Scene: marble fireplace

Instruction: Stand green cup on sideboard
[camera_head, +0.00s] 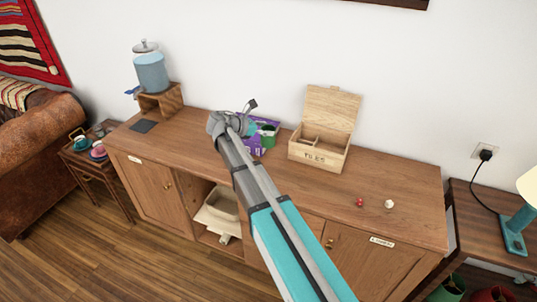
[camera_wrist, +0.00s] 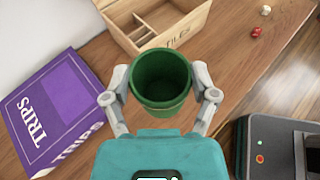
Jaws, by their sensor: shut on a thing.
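The green cup (camera_wrist: 160,82) is upright between the two fingers of my gripper (camera_wrist: 162,97), which is shut on its sides. The cup's open mouth faces the wrist camera and it looks empty inside. In the head view the cup (camera_head: 268,130) shows partly beside my gripper, over the back middle of the wooden sideboard (camera_head: 320,188). The sideboard top also shows in the wrist view (camera_wrist: 235,75). The cup's base is hidden, so I cannot tell whether it touches the top.
A purple TRIPS box (camera_wrist: 55,110) lies left of the cup. An open wooden TILES box (camera_head: 318,157) stands right of it. A blue dispenser (camera_head: 151,72) stands left. The front right top is mostly clear.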

